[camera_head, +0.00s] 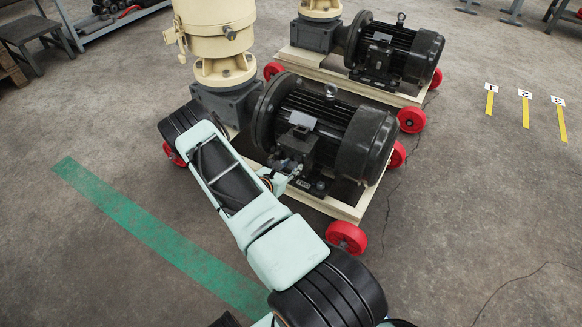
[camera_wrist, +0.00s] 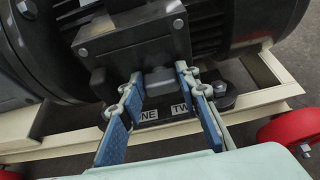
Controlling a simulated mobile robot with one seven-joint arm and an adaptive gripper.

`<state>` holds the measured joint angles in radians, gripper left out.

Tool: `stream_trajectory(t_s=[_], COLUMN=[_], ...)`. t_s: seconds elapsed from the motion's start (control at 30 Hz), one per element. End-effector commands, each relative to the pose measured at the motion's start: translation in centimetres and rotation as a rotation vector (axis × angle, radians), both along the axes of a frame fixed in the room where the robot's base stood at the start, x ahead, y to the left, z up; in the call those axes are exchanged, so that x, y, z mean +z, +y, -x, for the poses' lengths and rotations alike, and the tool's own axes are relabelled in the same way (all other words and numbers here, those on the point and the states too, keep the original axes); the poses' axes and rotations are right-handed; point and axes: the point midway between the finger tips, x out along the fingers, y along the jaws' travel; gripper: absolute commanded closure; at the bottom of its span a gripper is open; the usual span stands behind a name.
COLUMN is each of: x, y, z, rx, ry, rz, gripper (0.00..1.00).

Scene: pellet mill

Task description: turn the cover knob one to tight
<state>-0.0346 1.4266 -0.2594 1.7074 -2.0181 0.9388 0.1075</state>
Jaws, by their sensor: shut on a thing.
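In the wrist view a grey knob-like piece (camera_wrist: 160,82) stands at the lower front of the dark box on the motor. My gripper (camera_wrist: 160,76) has one blue-padded finger on each side of it and is shut on it. White labels below read in part "NE" (camera_wrist: 148,115) and "TW" (camera_wrist: 179,109); the fingers hide the rest. Which label belongs to the held piece I cannot tell. In the head view my gripper (camera_head: 284,178) reaches the box (camera_head: 299,145) on the near motor (camera_head: 328,125). The knob's turn angle is not readable.
The motor sits on a cream frame (camera_head: 347,207) with red wheels (camera_head: 346,237). A second motor (camera_head: 394,52) on a similar frame stands behind. A cream mill column (camera_head: 215,30) rises at the left.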

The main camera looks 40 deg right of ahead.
Motion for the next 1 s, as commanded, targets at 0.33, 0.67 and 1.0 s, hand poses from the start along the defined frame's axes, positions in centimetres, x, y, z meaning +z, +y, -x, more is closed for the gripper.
stream_trajectory(t_s=[0.33, 0.67, 1.0], x=[0.1, 0.09, -0.27], y=[-0.04, -0.17, -0.3], z=[0.17, 0.54, 0.94], rx=[0.0, 0.002, 0.002], ry=[-0.052, -0.271, -0.569], rz=[-0.022, -0.114, -0.238], gripper=[0.94, 0.94, 0.94])
